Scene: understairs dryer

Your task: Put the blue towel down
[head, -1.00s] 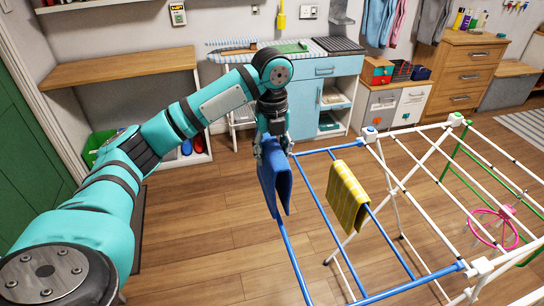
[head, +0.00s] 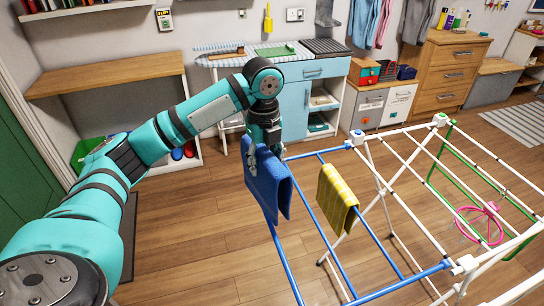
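The blue towel (head: 267,187) hangs folded at the blue left rail of the drying rack (head: 288,262), with a flap showing on each side of its fold. My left gripper (head: 264,151) points down at the towel's top edge, its fingers against the cloth, and appears shut on it. The towel hides part of the fingertips and the rail behind it, so I cannot tell whether the rail bears its weight. My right gripper is not in view.
A yellow checked towel (head: 337,198) hangs on the neighbouring blue rail. A pink round hanger (head: 481,224) is on the rack's right side. A blue cabinet (head: 298,92) and wooden drawers (head: 446,75) stand behind. The wooden floor left of the rack is clear.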

